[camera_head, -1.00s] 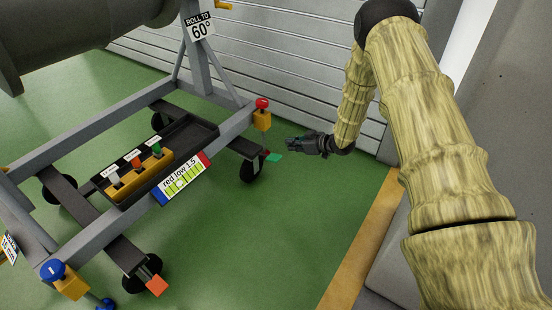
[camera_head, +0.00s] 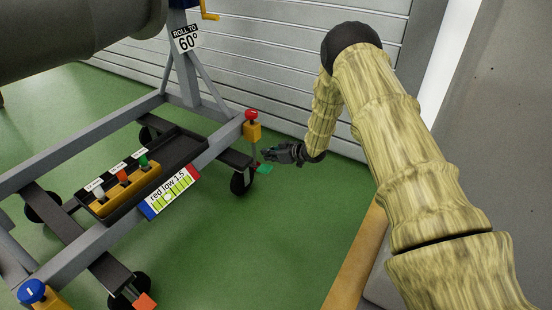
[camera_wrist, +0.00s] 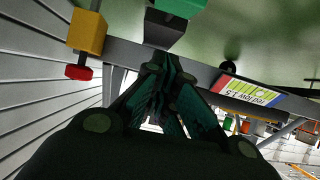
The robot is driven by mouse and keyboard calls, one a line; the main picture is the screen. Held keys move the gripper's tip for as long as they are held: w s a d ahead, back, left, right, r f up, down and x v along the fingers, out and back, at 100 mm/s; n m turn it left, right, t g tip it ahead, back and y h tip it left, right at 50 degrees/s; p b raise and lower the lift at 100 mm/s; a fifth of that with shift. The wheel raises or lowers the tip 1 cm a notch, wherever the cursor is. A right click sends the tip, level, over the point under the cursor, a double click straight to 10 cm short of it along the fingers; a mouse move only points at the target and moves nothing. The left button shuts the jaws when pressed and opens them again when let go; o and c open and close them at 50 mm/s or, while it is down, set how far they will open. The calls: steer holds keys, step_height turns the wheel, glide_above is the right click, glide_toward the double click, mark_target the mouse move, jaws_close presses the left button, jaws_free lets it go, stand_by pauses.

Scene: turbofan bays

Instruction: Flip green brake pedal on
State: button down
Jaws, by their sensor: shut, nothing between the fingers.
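In the wrist view the green pedal (camera_wrist: 182,7) shows at the top edge, partly cut off, on a dark block. My gripper (camera_head: 266,155) is shut and empty, with its tips just above the pedal in the head view. The wrist view shows the fingers (camera_wrist: 162,75) drawn together, apart from the pedal in the picture. Whether they touch it is unclear.
A red knob on a yellow block (camera_head: 252,129) stands on the frame corner close to my gripper. A black tray (camera_head: 187,155) with colored switches and a "red low 1.5" label (camera_head: 170,192) sit on the frame. A slatted wall (camera_head: 290,60) is behind. Green floor in front is clear.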

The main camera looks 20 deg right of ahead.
mark_target(266, 169)
steer(key=f, duration=0.1)
steer(key=f+b, duration=0.1)
steer(key=w+f, duration=0.1)
steer(key=shift+a+f+b, duration=0.1)
steer(key=shift+a+b, duration=0.3)
steer(key=shift+s+d+f+b, duration=0.15)
steer(key=shift+f+b, duration=0.3)
steer(key=shift+f, duration=0.35)
steer(key=shift+f, duration=0.1)
